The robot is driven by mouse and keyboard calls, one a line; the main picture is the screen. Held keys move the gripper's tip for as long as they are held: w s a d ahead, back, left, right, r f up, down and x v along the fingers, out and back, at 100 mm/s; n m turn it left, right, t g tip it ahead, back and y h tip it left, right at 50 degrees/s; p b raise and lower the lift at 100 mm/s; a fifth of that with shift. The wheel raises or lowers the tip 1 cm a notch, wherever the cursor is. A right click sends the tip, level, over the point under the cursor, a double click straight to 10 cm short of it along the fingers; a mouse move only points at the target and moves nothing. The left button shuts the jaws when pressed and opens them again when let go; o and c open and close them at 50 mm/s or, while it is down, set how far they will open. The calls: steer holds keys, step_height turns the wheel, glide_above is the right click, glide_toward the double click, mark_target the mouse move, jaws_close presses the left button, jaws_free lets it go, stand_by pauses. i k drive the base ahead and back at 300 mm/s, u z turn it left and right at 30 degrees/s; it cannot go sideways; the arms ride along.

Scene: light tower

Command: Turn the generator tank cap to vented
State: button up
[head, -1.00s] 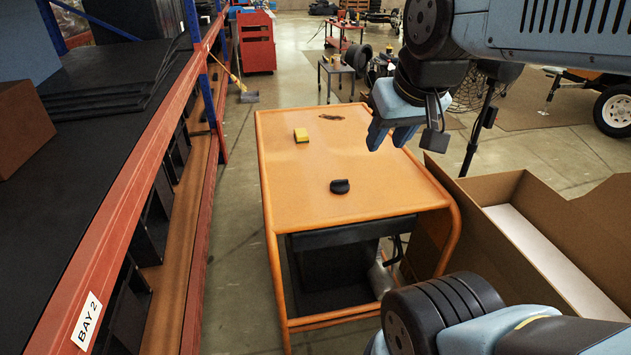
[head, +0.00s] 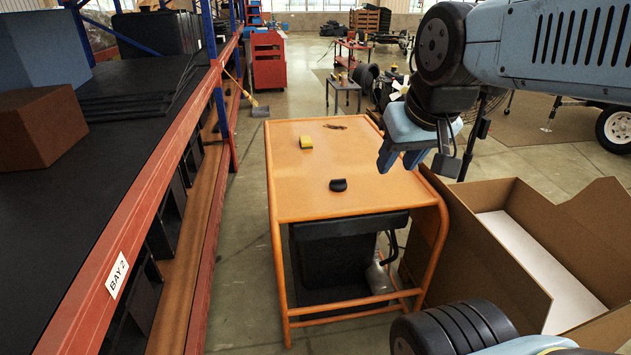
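The generator is an orange tubular frame with a broad flat orange tank top (head: 310,200) and a dark unit (head: 330,266) underneath. A small black cap (head: 338,185) sits on the tank top near its front middle. The cap's setting marks are too small to read. My gripper (head: 398,165) hangs above the right edge of the tank top, to the right of the cap and apart from it.
A yellow sponge-like block (head: 306,142) and a dark patch (head: 334,127) are on the tank top. An orange-edged shelf marked BAY 2 (head: 117,274) runs along the left. An open cardboard box (head: 500,250) stands close on the right.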

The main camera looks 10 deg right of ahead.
mark_target(338, 185)
steer(key=z, duration=0.2)
steer(key=i, duration=0.85)
steer(key=u, duration=0.1)
